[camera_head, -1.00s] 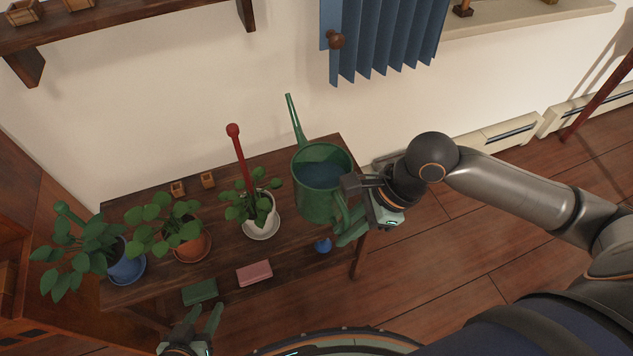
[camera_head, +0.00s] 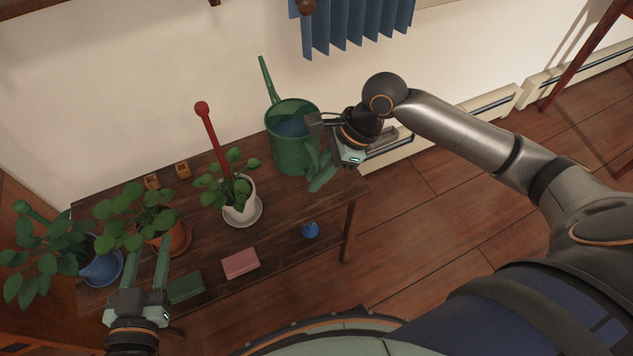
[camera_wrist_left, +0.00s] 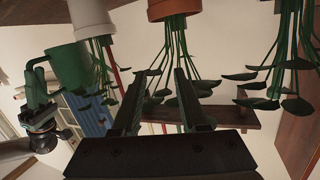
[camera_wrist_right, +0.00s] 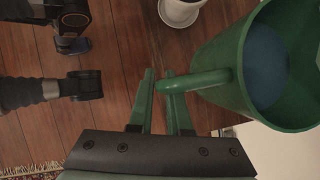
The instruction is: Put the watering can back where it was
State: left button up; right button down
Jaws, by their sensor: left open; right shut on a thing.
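The green watering can (camera_head: 293,150) is upright at the right end of the wooden plant table (camera_head: 285,222), with water inside and its spout toward the wall. I cannot tell whether its base touches the tabletop. My right gripper (camera_head: 322,168) is shut on its handle; the handle (camera_wrist_right: 195,79) shows between the fingers in the right wrist view. My left gripper (camera_head: 150,262) is open and empty in front of the terracotta-potted plant. In the left wrist view the can (camera_wrist_left: 70,65) appears upside down.
A white-potted plant (camera_head: 240,205) with a red stake stands left of the can. A terracotta-potted plant (camera_head: 180,238) and blue-potted plant (camera_head: 103,268) are further left. Green (camera_head: 186,288) and pink (camera_head: 240,263) blocks and a blue ball (camera_head: 310,230) lie near the front.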

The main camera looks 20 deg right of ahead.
jog(key=w+f+b, duration=0.1)
jog(key=f, duration=0.1)
jog(key=w+d+f+b, duration=0.1)
jog(key=w+f, duration=0.1)
jog(key=w+f+b, duration=0.1)
jog(key=f+b, duration=0.1)
jog(key=f, duration=0.1)
jog(key=shift+w+d+f, duration=0.1)
jog(key=shift+w+d, duration=0.2)
jog(key=shift+d, duration=0.1)
jog(key=shift+f+b, duration=0.55)
jog(key=shift+f, duration=0.15)
pick_arm(q)
jog(key=s+d+r+m+t+h, duration=0.1)
jog(key=s+r+m+t+h, duration=0.2)
jog(key=r, duration=0.7)
jog(key=s+d+r+m+t+h, duration=0.1)
jog(key=s+r+m+t+h, duration=0.2)
jog(key=r+m+h, duration=0.2)
notch_tip(320, 180, up, 6)
jog(key=h, duration=0.3)
jog(key=shift+s+r+m+t, duration=0.2)
jog(key=shift+s+m+t, duration=0.1)
jog(key=shift+s+m, duration=0.1)
jog(key=shift+w+r, duration=0.15)
